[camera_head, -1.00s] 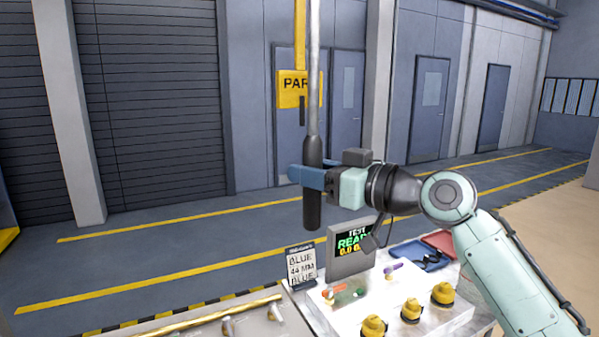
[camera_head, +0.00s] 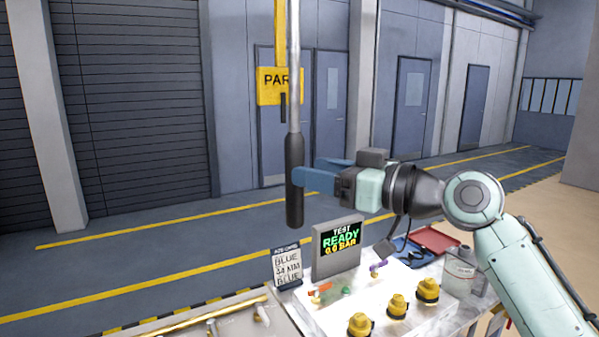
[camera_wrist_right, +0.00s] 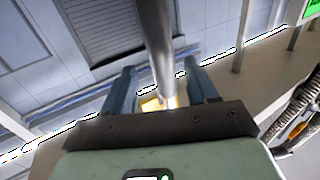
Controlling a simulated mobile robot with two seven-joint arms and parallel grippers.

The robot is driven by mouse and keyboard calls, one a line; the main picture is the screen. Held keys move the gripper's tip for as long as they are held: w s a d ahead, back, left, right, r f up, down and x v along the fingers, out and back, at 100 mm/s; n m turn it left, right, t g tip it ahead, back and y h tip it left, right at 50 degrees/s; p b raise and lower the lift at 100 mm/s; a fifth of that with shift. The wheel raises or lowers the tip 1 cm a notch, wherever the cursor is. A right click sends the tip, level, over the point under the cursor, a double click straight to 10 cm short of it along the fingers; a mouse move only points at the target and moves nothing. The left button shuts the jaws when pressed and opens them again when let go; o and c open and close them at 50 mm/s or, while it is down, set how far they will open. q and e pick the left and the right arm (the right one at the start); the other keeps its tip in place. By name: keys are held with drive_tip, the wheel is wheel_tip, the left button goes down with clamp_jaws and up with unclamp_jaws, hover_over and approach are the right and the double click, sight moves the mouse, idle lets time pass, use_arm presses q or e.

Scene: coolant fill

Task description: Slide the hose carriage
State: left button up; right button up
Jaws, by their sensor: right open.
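A grey pole with a long black grip (camera_head: 294,180) hangs upright from above, in front of the doors. The hose carriage itself is not clearly in view; the pole's top runs out of the frame. My right gripper (camera_head: 312,178) is open just right of the grip, its blue fingertips at the grip's edge in the head view. In the right wrist view, the pole (camera_wrist_right: 156,45) shows between the two spread fingers (camera_wrist_right: 162,88); whether it touches either is not clear. My left gripper is not in view.
A yellow sign (camera_head: 280,86) hangs behind the pole. Below are a test screen (camera_head: 338,246), a label card (camera_head: 287,268), a white block with several yellow knobs (camera_head: 397,306), a red tray (camera_head: 435,240) and a clear bottle (camera_head: 459,273). The floor beyond is free.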

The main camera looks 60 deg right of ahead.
drive_tip(key=s, duration=0.8)
drive_tip(key=shift+s+a+b, duration=0.35)
drive_tip(key=shift+s, duration=0.05)
